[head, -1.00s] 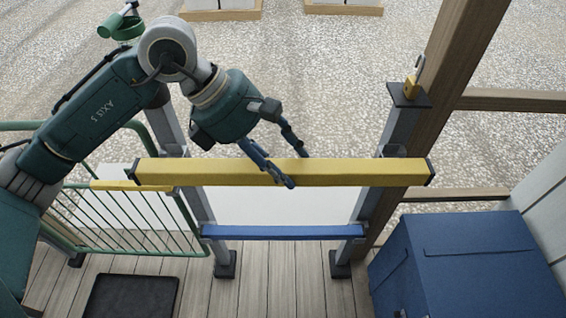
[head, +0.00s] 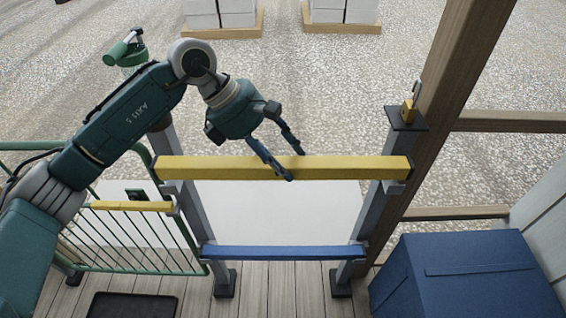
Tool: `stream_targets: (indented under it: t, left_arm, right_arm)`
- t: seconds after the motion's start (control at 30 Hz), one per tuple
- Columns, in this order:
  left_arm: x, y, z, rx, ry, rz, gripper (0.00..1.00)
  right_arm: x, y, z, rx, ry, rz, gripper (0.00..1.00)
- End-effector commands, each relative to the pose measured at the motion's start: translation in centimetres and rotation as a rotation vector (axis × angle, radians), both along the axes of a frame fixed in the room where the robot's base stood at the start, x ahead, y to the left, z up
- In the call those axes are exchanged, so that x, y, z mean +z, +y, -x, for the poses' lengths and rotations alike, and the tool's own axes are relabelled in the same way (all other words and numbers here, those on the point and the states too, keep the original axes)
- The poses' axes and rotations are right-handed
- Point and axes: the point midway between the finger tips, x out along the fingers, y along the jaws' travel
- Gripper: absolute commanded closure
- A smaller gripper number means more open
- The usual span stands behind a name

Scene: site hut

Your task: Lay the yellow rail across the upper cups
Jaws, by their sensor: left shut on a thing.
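The yellow rail (head: 225,169) lies level from left to right, spanning the two grey posts. My left gripper (head: 287,166) is shut on it a little right of its middle, with one finger in front and one behind. The upper left cup (head: 171,187) and upper right cup (head: 394,188) show partly just below the rail ends. The rail hides the rest of them, and I cannot tell whether it touches them. My right gripper is not in view.
A blue rail (head: 285,252) spans the posts lower down. A green railing gate (head: 120,240) stands at left, a blue box (head: 465,275) at lower right. A padlock (head: 407,110) stands on the right post top. A wooden post (head: 450,90) rises behind.

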Motion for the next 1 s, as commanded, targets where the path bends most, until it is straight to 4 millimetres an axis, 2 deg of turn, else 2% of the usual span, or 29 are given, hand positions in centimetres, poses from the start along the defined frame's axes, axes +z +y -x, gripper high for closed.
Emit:
stream_targets:
  t: [0.17,0.3,0.6,1.0]
  left_arm:
    - [-0.1,-0.1,-1.6,0.002,-0.001,0.002,1.0]
    - [-1.9,0.0,-1.5,-0.001,-0.003,0.002,1.0]
    - [-4.1,0.0,-1.5,-0.001,-0.002,0.002,1.0]
    - [-4.8,0.0,-1.5,-0.001,-0.003,0.002,1.0]
  right_arm:
    - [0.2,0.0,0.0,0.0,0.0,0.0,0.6]
    - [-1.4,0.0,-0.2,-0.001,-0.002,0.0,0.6]
    - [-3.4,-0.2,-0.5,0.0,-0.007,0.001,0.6]
    - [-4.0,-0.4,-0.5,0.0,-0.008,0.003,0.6]
